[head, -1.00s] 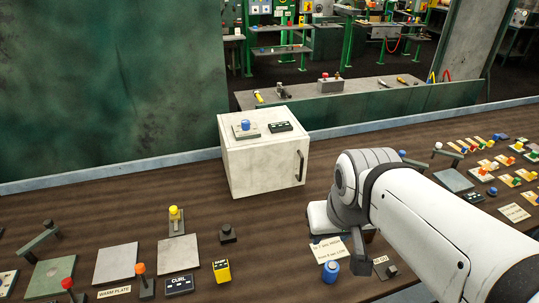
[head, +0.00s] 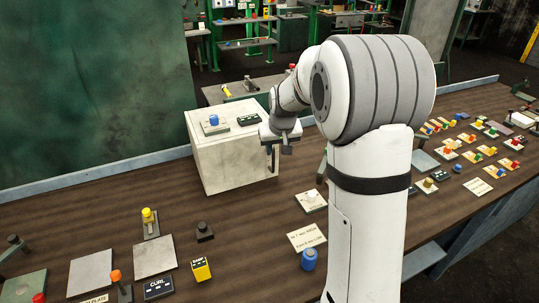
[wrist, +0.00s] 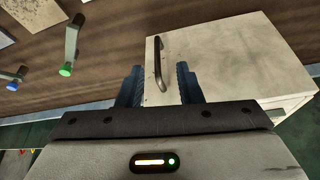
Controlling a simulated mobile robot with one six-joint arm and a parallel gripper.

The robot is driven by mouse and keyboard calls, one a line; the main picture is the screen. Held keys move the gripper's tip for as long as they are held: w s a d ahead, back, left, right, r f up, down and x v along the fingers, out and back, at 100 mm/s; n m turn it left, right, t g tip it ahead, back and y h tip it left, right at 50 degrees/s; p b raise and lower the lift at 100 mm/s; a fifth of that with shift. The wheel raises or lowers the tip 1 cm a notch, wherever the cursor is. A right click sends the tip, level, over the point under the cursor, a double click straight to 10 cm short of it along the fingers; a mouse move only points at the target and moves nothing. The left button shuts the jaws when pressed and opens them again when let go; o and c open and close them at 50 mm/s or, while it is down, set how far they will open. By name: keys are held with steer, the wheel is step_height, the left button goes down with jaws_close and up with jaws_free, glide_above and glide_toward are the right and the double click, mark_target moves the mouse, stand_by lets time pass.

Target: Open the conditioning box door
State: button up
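The conditioning box (head: 232,160) is a pale, worn white cabinet on the brown bench in the head view. Its door (wrist: 225,62) looks shut and fills the right of the wrist view. A dark bar handle (wrist: 157,60) stands near one edge of the door. My gripper (wrist: 159,78) is open, with its two blue fingers apart and the handle lying between them in the picture; I see no contact. In the head view my gripper (head: 271,150) is at the box's right front edge and largely hides the handle.
A blue cylinder (head: 309,259) and a paper note (head: 307,238) lie on the bench in front. A green-tipped lever (wrist: 66,68) shows left in the wrist view.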

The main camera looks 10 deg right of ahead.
glide_toward(273, 170)
steer(key=w+f+p, duration=0.1)
steer(key=w+f, duration=0.1)
steer(key=w+f+p, duration=0.1)
steer(key=w+f, duration=0.1)
steer(key=f, duration=0.1)
steer(key=shift+w+d, duration=0.1)
steer(key=shift+w, duration=0.1)
steer(key=shift+c, duration=0.4)
jaws_close()
